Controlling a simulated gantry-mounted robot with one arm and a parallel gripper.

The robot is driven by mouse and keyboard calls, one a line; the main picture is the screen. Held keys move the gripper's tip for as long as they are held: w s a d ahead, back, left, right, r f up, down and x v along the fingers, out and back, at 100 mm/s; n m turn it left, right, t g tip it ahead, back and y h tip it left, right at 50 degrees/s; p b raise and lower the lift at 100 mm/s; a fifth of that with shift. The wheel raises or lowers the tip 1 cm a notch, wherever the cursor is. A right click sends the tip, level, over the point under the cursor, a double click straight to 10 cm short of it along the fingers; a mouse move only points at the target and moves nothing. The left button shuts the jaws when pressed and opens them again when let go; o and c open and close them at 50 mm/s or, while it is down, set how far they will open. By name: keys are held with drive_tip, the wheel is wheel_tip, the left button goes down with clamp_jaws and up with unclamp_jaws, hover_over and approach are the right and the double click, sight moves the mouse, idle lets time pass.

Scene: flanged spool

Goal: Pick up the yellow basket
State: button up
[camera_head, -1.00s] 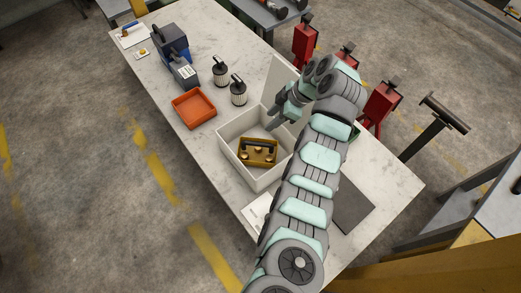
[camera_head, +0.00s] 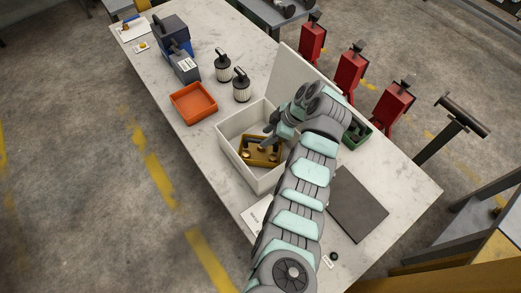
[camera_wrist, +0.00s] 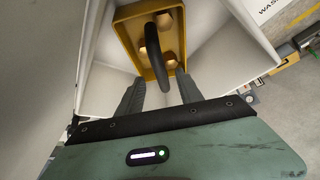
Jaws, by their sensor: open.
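The yellow basket (camera_head: 257,154) sits inside a white open box on the table. In the wrist view the yellow basket (camera_wrist: 126,42) has a dark arched handle (camera_wrist: 159,52) and several round brass-coloured pieces in it. My gripper (camera_head: 270,137) is inside or just over the box, at the basket's upper edge in the head view. In the wrist view my gripper (camera_wrist: 160,92) is open, with its two fingers apart and the lower end of the handle between or just beyond their tips. I cannot tell whether the fingers touch the handle. My arm hides part of the box's right side.
A green bin (camera_head: 357,134) and a dark mat (camera_head: 356,204) lie to the right.

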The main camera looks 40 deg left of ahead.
sight(250, 150)
drive_tip(key=x, duration=0.5)
drive_tip(key=shift+s+d+f+p, duration=0.1)
drive_tip(key=shift+p, duration=0.3)
drive_tip(key=shift+c, duration=0.4)
clamp_jaws()
idle(0.6)
